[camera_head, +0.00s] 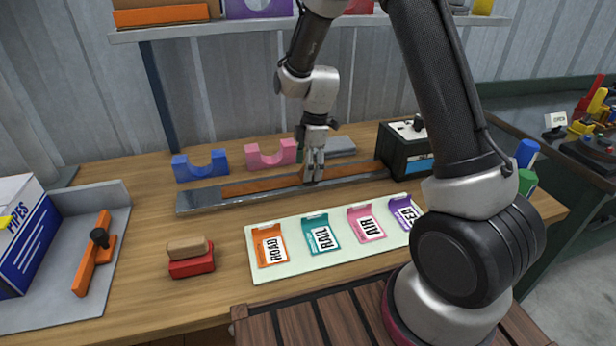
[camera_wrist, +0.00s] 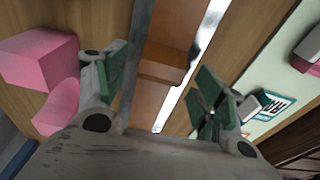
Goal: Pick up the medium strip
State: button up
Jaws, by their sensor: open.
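A long metal channel (camera_head: 200,199) lies across the bench with orange-brown strips in it. One strip length (camera_head: 255,186) shows left of my gripper and another (camera_head: 352,172) right of it. I cannot tell which is the medium strip. My gripper (camera_head: 313,178) points down over the channel between these lengths. In the wrist view, my gripper (camera_wrist: 160,72) is open, its green-padded fingers apart on either side of the channel, with nothing clearly held. An orange-brown strip (camera_wrist: 160,105) with a step or end edge shows between the fingers. Whether the fingers touch it is unclear.
Pink (camera_head: 270,154) and blue (camera_head: 200,166) cradles stand behind the channel. A black box (camera_head: 400,155) stands at its right end. A pale board (camera_head: 300,270) with labelled coloured cards lies in front. Red and tan blocks (camera_head: 190,260) sit front left.

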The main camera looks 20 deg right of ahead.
jog(key=shift+a+f, duration=0.1)
jog(key=shift+f, duration=0.65)
jog(key=c, duration=0.8)
jog(key=shift+c, duration=0.2)
